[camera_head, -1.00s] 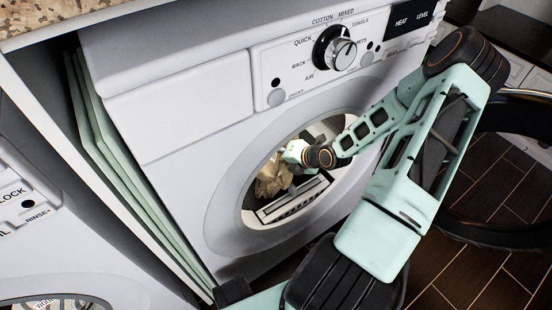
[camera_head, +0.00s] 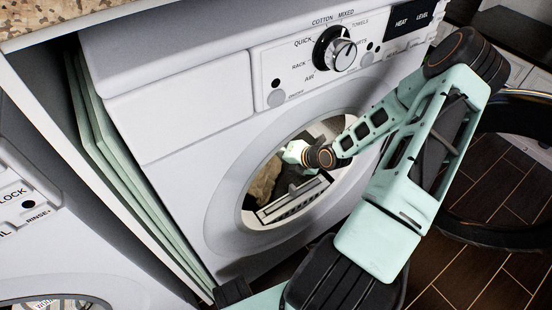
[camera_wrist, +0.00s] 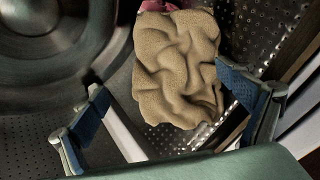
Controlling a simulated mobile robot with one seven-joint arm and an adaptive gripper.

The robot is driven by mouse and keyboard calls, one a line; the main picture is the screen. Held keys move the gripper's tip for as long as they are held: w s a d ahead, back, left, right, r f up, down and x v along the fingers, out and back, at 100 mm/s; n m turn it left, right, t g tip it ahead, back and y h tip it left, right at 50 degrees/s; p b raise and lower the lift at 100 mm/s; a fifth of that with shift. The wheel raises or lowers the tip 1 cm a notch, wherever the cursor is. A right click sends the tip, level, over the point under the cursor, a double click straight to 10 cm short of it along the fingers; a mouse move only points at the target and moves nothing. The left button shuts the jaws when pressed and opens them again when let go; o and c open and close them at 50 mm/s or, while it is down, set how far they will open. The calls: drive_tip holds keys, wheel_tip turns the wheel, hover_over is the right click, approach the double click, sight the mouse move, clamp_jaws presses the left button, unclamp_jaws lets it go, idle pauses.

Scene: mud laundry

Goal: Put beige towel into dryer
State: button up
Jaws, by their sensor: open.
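The beige towel (camera_wrist: 178,72) lies crumpled inside the dryer drum in the wrist view, just beyond my fingertips. In the head view the towel (camera_head: 264,182) shows partly through the dryer's round opening, behind my wrist. The dryer (camera_head: 225,215) is the white machine with the dial, and its door (camera_head: 500,236) stands open at the right. My gripper (camera_wrist: 165,108) is inside the opening with its two blue-padded fingers spread wide apart. The towel appears apart from the left finger. I cannot tell whether the right fingertip touches the towel's edge.
The perforated drum wall (camera_wrist: 245,45) surrounds the towel. A small pink-red item (camera_wrist: 160,5) shows behind the towel's top edge. A second white machine (camera_head: 50,255) stands at the left. The dark tiled floor (camera_head: 480,180) shows at the right.

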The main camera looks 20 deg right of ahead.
drive_tip(key=p+v, duration=0.4)
drive_tip(key=v, duration=0.8)
drive_tip(key=shift+r, duration=0.25)
